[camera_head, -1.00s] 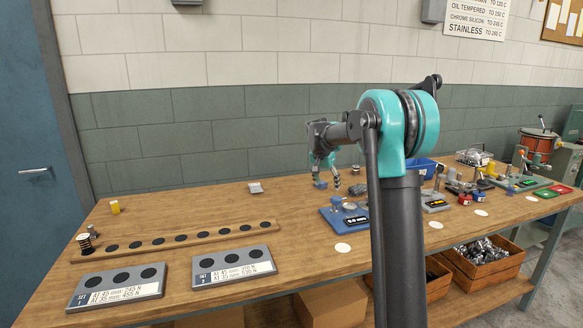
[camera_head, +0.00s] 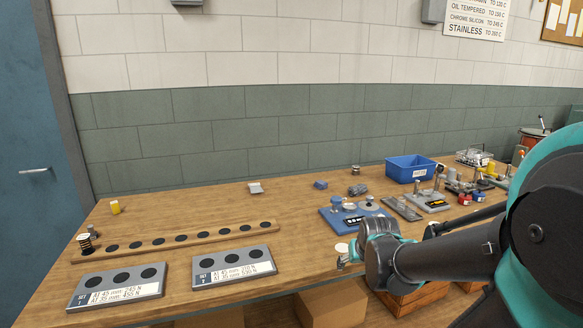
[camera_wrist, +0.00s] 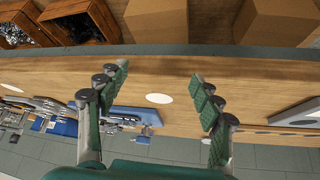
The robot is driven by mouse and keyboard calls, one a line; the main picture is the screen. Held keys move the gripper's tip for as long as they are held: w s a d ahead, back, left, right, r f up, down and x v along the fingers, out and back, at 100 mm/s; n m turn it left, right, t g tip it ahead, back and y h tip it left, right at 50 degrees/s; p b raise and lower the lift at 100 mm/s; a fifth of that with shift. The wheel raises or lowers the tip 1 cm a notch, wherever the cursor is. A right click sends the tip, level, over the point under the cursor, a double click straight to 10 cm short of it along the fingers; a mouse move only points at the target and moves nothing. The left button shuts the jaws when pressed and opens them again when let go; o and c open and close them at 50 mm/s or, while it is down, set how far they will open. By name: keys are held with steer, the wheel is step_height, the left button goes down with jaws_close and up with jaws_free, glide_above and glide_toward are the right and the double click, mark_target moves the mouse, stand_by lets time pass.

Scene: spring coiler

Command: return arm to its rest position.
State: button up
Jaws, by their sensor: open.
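My arm reaches in from the right edge in the head view, folded low over the bench's front edge. My gripper (camera_head: 348,259) is at its end, near the front edge of the wooden bench (camera_head: 300,240). In the wrist view my gripper (camera_wrist: 160,95) has its two green-padded fingers wide apart with nothing between them. Behind them show the bench front (camera_wrist: 240,75) and a white round spot (camera_wrist: 159,98). The gripper's fingers are mostly hidden by the wrist in the head view.
A blue scale-like device (camera_head: 335,222) stands just behind my gripper. A blue bin (camera_head: 408,170) is farther back. Two grey set plates (camera_head: 233,280) and a holed wooden rail (camera_head: 200,233) lie to the left. Cardboard boxes (camera_wrist: 275,22) and wooden crates (camera_wrist: 85,18) sit below the bench.

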steer(key=s+f+g, duration=0.2)
steer(key=s+f, duration=0.3)
steer(key=s, duration=0.4)
steer(key=shift+s+f, duration=0.2)
